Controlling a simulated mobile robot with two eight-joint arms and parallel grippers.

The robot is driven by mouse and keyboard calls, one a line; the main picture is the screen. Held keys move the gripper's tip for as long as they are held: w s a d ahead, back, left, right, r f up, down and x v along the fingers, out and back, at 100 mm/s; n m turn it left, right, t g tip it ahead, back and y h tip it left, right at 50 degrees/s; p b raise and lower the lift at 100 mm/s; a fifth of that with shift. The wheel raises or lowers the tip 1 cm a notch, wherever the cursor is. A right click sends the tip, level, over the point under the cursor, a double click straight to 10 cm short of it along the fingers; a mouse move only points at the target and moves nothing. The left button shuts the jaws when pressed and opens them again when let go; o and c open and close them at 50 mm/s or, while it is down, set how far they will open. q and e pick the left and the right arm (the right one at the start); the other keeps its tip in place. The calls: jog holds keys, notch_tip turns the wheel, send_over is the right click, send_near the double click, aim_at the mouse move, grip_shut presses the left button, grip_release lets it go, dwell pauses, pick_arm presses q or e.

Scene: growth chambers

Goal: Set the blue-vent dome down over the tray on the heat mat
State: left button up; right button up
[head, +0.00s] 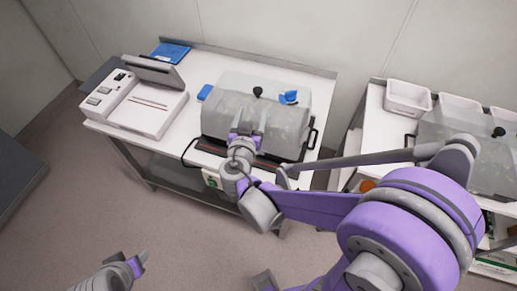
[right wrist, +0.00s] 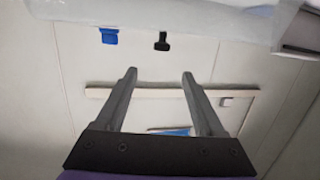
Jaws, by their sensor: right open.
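The blue-vent dome (head: 225,115) is a cloudy clear cover with a black knob and a blue vent (head: 289,97) on top. It stands over the dark heat mat (head: 265,164) on the bench; the tray's rim is hard to make out under it. My right gripper (head: 248,132) is at the dome's front side in the head view, open, with nothing between its fingers. In the right wrist view its fingers (right wrist: 160,85) are apart, and the dome (right wrist: 190,12) with knob and vent shows upside down at the top. My left gripper (head: 140,261) is low at the left, away from the bench.
A white bench device (head: 150,110) with a raised lid stands left of the dome. A small blue item (head: 205,92) and a blue flat item (head: 170,52) lie on the bench. A second bench at right holds white tubs (head: 408,98) and another clear dome (head: 465,140) with a black knob.

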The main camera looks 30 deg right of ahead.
jog(key=s+d+f+n+g+y, duration=0.1)
jog(key=s+f+n+g+y, duration=0.3)
jog(key=s, duration=0.6)
jog(key=s+a+f+n+g+y, duration=0.3)
jog(key=s+a+y, duration=0.3)
jog(key=s+a, duration=0.2)
jog(key=shift+s+a+f+n, duration=0.3)
jog(key=shift+s+a+f, duration=0.1)
jog(key=shift+s, duration=0.3)
